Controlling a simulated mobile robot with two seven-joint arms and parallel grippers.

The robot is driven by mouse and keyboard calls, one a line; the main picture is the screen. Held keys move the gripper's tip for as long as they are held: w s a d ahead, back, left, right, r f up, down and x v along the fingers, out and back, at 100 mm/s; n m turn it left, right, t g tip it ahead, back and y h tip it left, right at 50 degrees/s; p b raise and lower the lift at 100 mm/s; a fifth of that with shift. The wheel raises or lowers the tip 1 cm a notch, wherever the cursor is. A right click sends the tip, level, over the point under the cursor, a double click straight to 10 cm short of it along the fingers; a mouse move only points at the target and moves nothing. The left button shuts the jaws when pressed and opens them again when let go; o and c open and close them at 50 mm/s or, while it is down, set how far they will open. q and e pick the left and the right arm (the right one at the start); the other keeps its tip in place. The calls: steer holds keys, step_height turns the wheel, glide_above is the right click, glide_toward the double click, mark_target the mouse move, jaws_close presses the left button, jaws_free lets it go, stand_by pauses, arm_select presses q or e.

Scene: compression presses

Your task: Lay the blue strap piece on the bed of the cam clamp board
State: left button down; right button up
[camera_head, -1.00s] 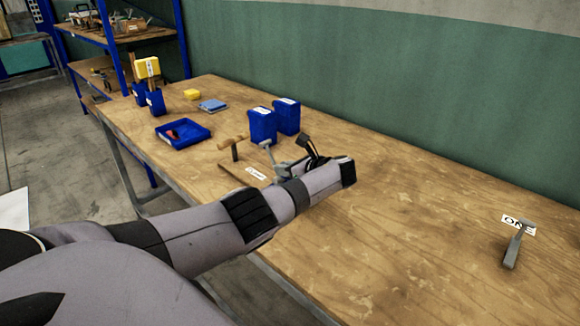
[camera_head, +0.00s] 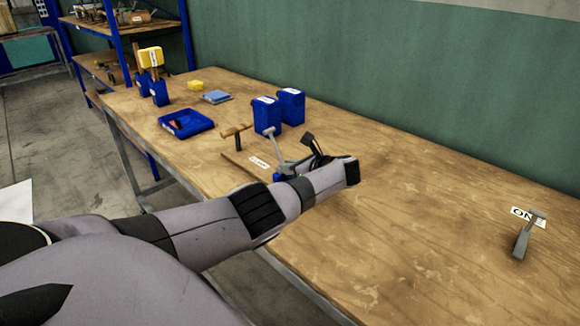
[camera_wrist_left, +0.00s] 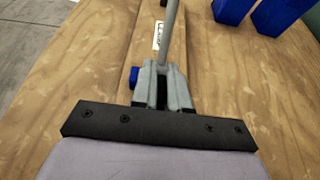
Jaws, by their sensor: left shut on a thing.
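The cam clamp board is a flat wooden board (camera_head: 236,163) with a white label, near the table's front edge. It also shows in the left wrist view (camera_wrist_left: 143,48). A grey lever (camera_head: 273,145) and a wooden T-handle (camera_head: 237,134) stand at it. My left gripper (camera_head: 287,168) is low at the board's right end, partly hidden by my forearm. Its grey fingers (camera_wrist_left: 162,75) are close together. The blue strap piece (camera_head: 278,177) shows only as a small bit at the fingers; in the left wrist view it sticks out left of them (camera_wrist_left: 134,77). The bed under the fingers is hidden.
Two blue bins (camera_head: 267,116) stand behind the board. A blue tray (camera_head: 187,123), a light blue pad (camera_head: 217,97) and a yellow block (camera_head: 196,85) lie farther left. A grey T-shaped tool (camera_head: 525,238) stands at the right. The table between is clear.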

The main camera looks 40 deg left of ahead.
stand_by(0.3)
arm_select(q)
steer(key=c, duration=1.1)
jaws_free()
steer(key=shift+o, duration=0.2)
steer(key=shift+d+r, duration=0.3)
steer(key=shift+d, duration=0.15)
steer(key=p+v, duration=0.1)
steer(key=v, duration=0.5)
steer(key=shift+d+p, duration=0.1)
steer(key=shift+p, duration=0.25)
